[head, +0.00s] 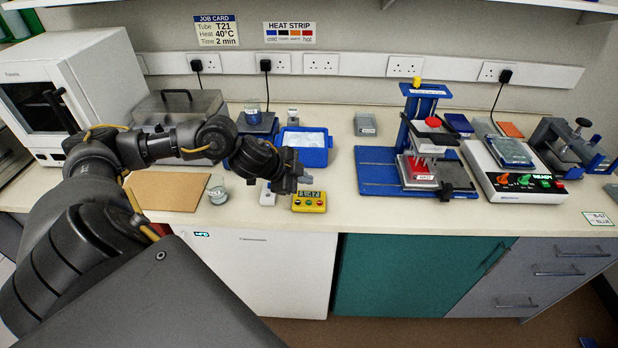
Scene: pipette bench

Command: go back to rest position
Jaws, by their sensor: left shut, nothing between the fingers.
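My left arm comes in from the left and reaches over the bench. My left gripper (291,186) is shut and empty, low over the front part of the bench, beside a yellow timer (309,202). A small white block (267,193) sits just left of the fingers. My right gripper does not show.
A brown board (166,191) and a glass beaker (217,194) stand near the arm. A blue tray (306,154) lies behind the gripper. A blue press stand (376,172) and a white device with knobs (505,187) stand to the right. The bench's front edge is close.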

